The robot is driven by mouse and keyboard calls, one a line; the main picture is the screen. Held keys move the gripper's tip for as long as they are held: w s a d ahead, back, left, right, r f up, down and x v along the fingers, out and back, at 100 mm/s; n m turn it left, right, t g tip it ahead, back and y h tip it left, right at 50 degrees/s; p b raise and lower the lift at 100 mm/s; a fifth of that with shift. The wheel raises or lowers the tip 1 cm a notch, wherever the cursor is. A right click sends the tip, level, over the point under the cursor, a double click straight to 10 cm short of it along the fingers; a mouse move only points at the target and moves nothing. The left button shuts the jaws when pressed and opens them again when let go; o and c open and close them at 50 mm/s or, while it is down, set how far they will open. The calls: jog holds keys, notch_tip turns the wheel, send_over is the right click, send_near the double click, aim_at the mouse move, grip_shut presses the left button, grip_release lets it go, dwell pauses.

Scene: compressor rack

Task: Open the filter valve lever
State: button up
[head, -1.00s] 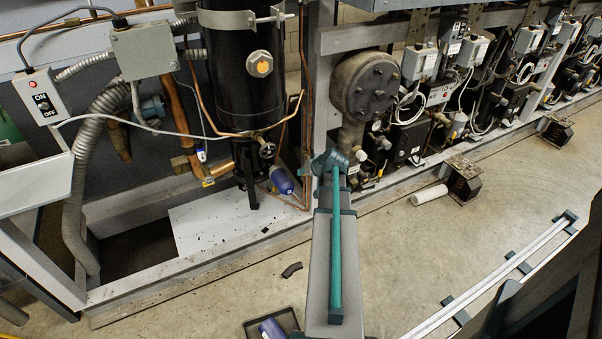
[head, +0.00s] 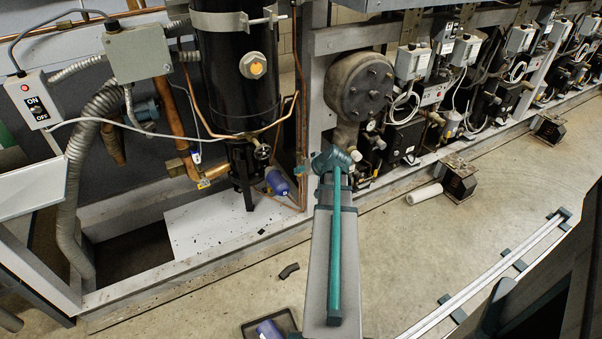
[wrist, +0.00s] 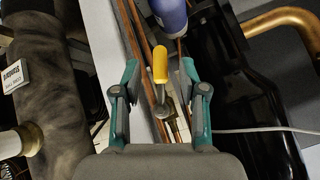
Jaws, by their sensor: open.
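The yellow valve lever (wrist: 160,64) shows in the wrist view, on a brass fitting beside copper pipes. My gripper (wrist: 158,72) is open, with one teal finger on each side of the lever. Gaps show between the lever and both fingers. A blue canister (wrist: 171,14), possibly the filter, lies just beyond the lever; a blue canister also shows in the head view (head: 278,182) near the rack post.
A large black tank (head: 238,90) stands left of my arm, with copper pipes and a handwheel. A round dark compressor end (head: 358,87) is close on the right. A white roll (head: 424,194) and a black tray (head: 255,325) lie on the open floor.

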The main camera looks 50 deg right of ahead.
jog(key=v, duration=0.8)
